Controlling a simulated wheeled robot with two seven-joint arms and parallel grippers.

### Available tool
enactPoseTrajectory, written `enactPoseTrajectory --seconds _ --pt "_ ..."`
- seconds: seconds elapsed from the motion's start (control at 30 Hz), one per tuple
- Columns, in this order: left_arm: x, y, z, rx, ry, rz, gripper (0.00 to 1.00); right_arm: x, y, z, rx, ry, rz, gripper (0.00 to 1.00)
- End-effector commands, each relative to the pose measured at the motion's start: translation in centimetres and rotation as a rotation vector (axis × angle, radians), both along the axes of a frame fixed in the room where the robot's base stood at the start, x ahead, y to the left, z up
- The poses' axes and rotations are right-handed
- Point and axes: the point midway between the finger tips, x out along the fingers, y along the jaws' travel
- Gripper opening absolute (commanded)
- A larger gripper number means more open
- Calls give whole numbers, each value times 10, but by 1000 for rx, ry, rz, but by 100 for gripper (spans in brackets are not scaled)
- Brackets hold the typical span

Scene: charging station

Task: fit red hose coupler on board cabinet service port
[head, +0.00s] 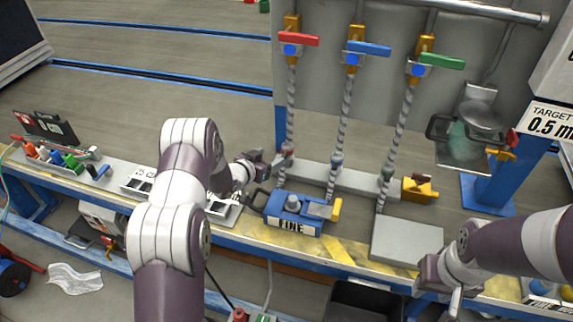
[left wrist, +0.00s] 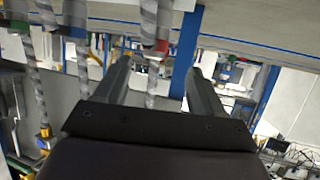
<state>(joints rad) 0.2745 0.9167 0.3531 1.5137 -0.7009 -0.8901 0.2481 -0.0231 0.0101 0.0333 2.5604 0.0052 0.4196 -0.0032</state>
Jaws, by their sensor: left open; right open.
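The red hose coupler (head: 287,150) hangs at the lower end of the left grey hose, under the red-handled valve. My left gripper (head: 268,162) is open beside it. In the left wrist view a hose with a red part (left wrist: 160,47) lies between the open fingers of the left gripper (left wrist: 158,75); I cannot tell whether they touch it. My right gripper (head: 440,282) is open and empty at the lower right. A blue box labelled LINE (head: 285,213) with a grey round fitting on top stands below the hose; I cannot tell which part is the service port.
Blue-handled (head: 369,48) and green-handled (head: 442,62) valves carry two more hoses to the right. A grey flat box (head: 407,240) stands on the bench at right. Small coloured bottles (head: 70,161) stand at left. A black bin (head: 365,300) is below the bench.

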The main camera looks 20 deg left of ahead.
Motion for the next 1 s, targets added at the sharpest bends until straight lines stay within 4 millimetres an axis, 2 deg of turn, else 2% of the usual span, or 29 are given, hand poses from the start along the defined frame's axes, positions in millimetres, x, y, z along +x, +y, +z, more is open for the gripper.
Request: enactPoseTrajectory --seconds 0.13,0.33,0.53,0.63,0.83,0.87,1.0 --pt "31 -11 -12 1 -2 -2 69 0 0 -8 0 0 0 43" --pt "54 -19 -18 2 -1 -1 69 0 0 -13 0 0 0 43" --pt "87 -34 -23 1 1 0 69 0 0 -23 0 0 0 43" --pt "96 -37 -25 2 1 1 69 0 0 -24 0 0 0 43" --pt "97 -37 -24 2 1 1 69 0 0 -23 0 0 0 43" --pt "97 -37 -24 2 1 1 62 0 0 -23 0 0 0 43" --pt "97 -36 -24 1 2 2 17 0 0 -23 0 0 0 43"
